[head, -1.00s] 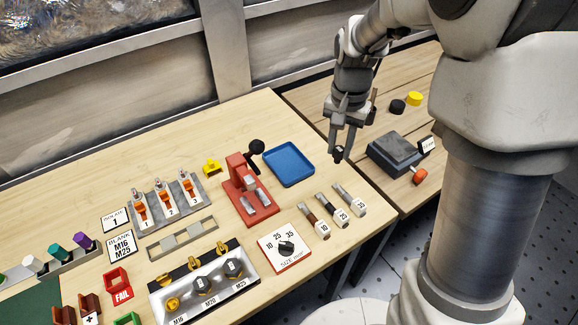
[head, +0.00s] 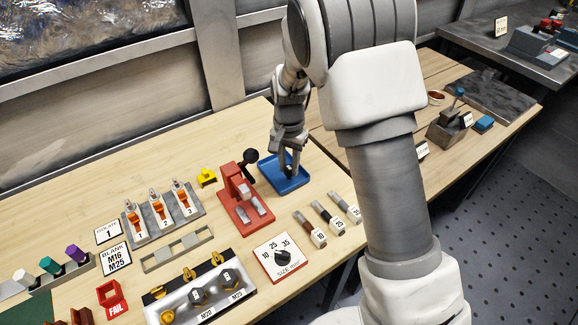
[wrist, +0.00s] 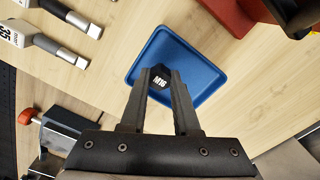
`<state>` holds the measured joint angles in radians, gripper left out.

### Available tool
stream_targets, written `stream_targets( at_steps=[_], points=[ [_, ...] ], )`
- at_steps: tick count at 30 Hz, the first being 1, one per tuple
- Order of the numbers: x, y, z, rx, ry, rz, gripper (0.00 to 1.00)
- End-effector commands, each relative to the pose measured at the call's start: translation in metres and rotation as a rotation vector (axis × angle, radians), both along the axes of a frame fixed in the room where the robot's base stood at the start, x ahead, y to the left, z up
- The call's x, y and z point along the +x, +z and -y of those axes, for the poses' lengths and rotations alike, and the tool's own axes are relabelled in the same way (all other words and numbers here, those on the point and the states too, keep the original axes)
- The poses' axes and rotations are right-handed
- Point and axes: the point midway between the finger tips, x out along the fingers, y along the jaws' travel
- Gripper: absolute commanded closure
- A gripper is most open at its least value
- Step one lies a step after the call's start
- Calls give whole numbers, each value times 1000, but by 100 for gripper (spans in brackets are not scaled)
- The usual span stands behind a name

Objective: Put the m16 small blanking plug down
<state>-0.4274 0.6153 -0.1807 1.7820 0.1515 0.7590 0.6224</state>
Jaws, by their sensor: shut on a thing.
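My gripper (head: 289,170) is shut on the M16 small blanking plug (wrist: 159,79), a small black piece with "M16" in white on its face. In the wrist view the plug sits between the two fingertips, in front of the blue tray (wrist: 203,74). In the head view the gripper points down over the blue tray (head: 297,184), and the plug is a dark spot at the fingertips. I cannot tell whether the plug touches the tray floor. The visible part of the tray holds nothing else.
A red press (head: 243,205) with a black knob stands just left of the tray. Several tagged cable pieces (head: 320,212) lie in front of it. A size knob card (head: 280,256) and a gland panel (head: 190,300) lie nearer. A yellow piece (head: 206,177) sits behind the press.

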Motion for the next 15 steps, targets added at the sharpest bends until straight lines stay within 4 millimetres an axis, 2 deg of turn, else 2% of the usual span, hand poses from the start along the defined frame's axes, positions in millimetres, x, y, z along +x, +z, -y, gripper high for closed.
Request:
stream_targets(
  at_steps=[2, 12, 13, 15],
  points=[
    [0, -7, 0, 0, 0, 1, 100],
    [0, -10, 0, 0, 0, 1, 100],
    [0, -9, 0, 0, 0, 1, 67],
    [0, -9, 0, 0, 0, 1, 54]
  ],
)
